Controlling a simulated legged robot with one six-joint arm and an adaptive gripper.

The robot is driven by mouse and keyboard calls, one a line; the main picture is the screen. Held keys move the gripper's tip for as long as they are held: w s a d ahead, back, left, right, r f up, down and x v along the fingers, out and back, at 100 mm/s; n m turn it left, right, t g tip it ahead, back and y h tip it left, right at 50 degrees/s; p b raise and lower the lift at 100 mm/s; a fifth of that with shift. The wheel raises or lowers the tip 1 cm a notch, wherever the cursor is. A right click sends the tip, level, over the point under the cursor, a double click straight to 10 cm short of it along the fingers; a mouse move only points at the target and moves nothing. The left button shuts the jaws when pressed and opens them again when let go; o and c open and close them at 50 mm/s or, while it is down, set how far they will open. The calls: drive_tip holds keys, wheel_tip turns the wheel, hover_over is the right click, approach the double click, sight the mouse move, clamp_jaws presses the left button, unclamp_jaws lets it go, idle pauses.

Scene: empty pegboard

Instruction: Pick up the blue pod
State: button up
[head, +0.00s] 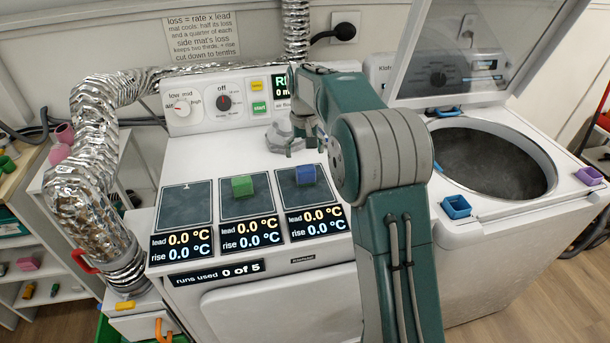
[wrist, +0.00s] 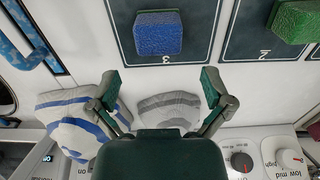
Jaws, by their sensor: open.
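The blue pod (head: 306,174) sits on the right-hand dark mat (head: 320,193) on top of the white machine. In the wrist view the blue pod (wrist: 158,33) is a blue block at the top middle, on the mat marked 3. My gripper (wrist: 160,80) has its two green-tipped fingers spread wide, with nothing between them at the tips. The pod lies beyond the fingertips, apart from them. In the head view my arm hides most of the gripper.
A green block (head: 242,186) sits on the middle mat; the left mat (head: 185,205) is empty. A grey-white lumpy thing (wrist: 168,108) and a blue-striped one (wrist: 75,122) lie near the control panel. An open-lidded washer tub (head: 490,165) is at right.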

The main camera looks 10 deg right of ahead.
sight(305, 166)
wheel_tip(305, 166, down, 7)
drive_tip(key=shift+s+f, duration=0.1)
idle(0.3)
drive_tip(key=c, duration=0.8)
